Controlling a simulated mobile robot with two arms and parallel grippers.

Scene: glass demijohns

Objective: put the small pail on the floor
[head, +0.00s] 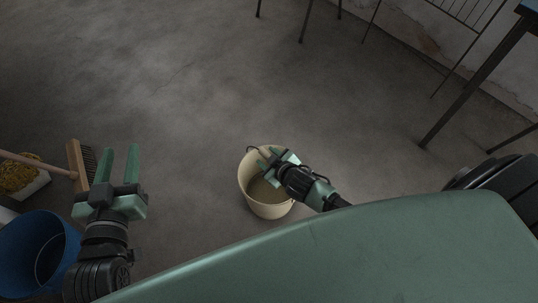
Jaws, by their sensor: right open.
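The small pail (268,209) is cream-coloured and upright, and seems to stand on the bare grey floor (200,110) in the middle of the head view. Its thin dark wire handle shows at the far rim, with a pale grip on it. My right gripper (268,159) is over the pail's mouth, close to the handle grip, with its jaws open. Whether its fingers touch the handle is hard to see. The gripper and wrist hide part of the rim and inside. My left gripper (119,165) is open and empty, its two green fingers apart, left of the pail.
A blue bucket (22,250) stands at the lower left. A broom (77,166) and a pale box with yellow contents (20,178) lie beyond it. A dark-legged table (478,82) stands at the upper right by the wall. The floor beyond the pail is clear.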

